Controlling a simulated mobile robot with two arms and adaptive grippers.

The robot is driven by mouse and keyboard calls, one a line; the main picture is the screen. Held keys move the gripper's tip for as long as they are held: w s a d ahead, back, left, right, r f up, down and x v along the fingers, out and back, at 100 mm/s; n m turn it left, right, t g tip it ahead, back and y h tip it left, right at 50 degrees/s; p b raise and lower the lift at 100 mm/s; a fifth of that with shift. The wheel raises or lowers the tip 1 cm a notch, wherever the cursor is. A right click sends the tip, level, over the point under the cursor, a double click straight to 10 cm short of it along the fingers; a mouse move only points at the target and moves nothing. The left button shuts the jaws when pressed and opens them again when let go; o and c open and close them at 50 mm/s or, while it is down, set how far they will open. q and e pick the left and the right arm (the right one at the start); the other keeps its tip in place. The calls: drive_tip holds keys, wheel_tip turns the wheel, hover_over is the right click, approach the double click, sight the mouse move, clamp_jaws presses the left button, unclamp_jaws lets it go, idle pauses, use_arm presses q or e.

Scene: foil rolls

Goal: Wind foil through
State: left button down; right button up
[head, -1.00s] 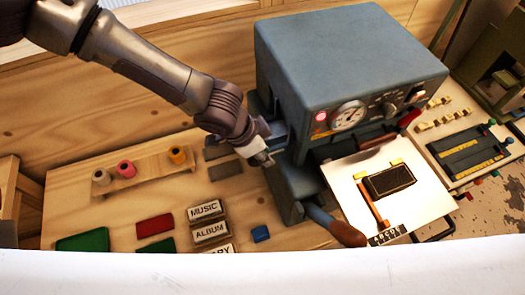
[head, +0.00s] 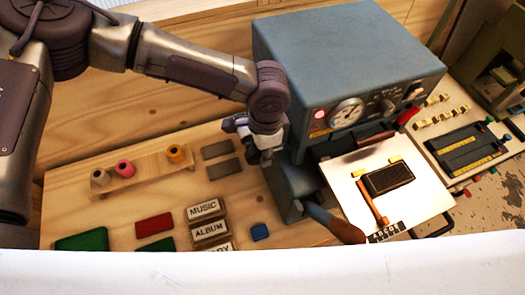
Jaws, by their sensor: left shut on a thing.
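The blue-grey foil machine (head: 340,50) stands at the centre right, with a gauge and dials on its front. My left gripper (head: 262,157) is at the machine's left side, fingers pointing down. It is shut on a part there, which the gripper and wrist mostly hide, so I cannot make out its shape. Three foil rolls stand on a wooden rack (head: 140,174) at the left: a pale grey one (head: 100,178), a pink one (head: 125,169) and an orange one (head: 175,154). No foil strip can be made out at the machine. My right gripper is not in view.
A lever with a brown handle (head: 345,232) sticks out at the front. A white plate (head: 345,180) bears a dark block. Dark trays (head: 465,155) stand right.

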use_arm(q)
drive_tip(key=shift+s+f, duration=0.1)
drive_tip(key=c, duration=1.2)
unclamp_jaws()
drive_tip(key=shift+c, duration=0.2)
drive_tip(key=shift+o, duration=1.4)
drive_tip(key=shift+d, duration=0.1)
wheel_tip(320, 180, up, 12)
drive_tip(key=shift+w+d, duration=0.25)
